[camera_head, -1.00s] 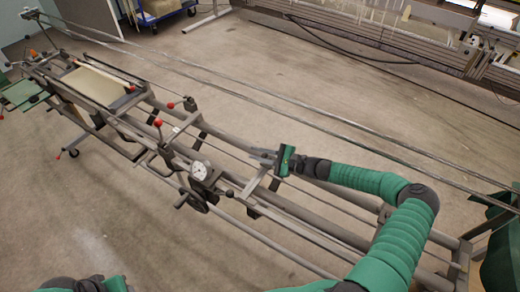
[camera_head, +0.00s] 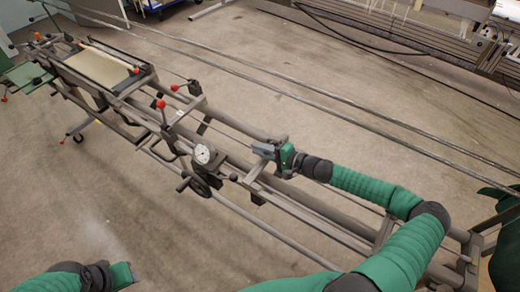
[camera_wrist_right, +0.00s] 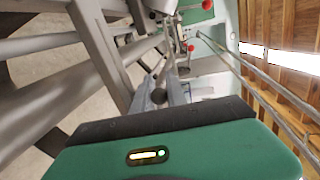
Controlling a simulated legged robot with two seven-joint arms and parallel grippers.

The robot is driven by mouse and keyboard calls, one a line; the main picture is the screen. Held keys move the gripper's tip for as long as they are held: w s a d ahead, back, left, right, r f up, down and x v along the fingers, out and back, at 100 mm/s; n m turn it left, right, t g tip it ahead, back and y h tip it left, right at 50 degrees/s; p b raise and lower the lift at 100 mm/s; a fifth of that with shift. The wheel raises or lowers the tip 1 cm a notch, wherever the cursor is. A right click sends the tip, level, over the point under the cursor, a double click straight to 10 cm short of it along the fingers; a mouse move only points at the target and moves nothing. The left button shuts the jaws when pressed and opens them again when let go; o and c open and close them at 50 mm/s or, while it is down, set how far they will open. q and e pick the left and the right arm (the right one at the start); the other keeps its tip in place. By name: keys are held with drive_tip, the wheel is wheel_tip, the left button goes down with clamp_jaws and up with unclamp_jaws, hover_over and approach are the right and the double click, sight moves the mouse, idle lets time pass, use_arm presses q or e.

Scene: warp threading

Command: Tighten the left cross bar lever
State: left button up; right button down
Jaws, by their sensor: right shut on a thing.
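My right gripper (camera_head: 262,150) is at the far end of a grey cross bar (camera_head: 256,171) on the long metal frame, right of the round dial. In the right wrist view its two grey fingers (camera_wrist_right: 159,96) are shut on a small dark grey rounded part between them. This looks like the cross bar lever, mostly hidden by the fingers. Several red-knobbed levers, one of them at the middle of the frame (camera_head: 161,103), stand farther left. Part of my left arm shows at the bottom left, its hand (camera_head: 122,275) partly in view with fingers not clear.
A white dial (camera_head: 203,154) with a dark handwheel (camera_head: 199,187) is on the near side of the frame. Long rails (camera_head: 350,115) run behind the frame. Concrete floor (camera_head: 120,220) is open in front. A blue cart stands at the back.

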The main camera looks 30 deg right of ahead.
drive_tip(key=shift+f+n, duration=0.3)
idle(0.4)
drive_tip(key=c, duration=1.3)
unclamp_jaws()
drive_tip(key=shift+s+a, duration=0.1)
drive_tip(key=shift+c, duration=0.2)
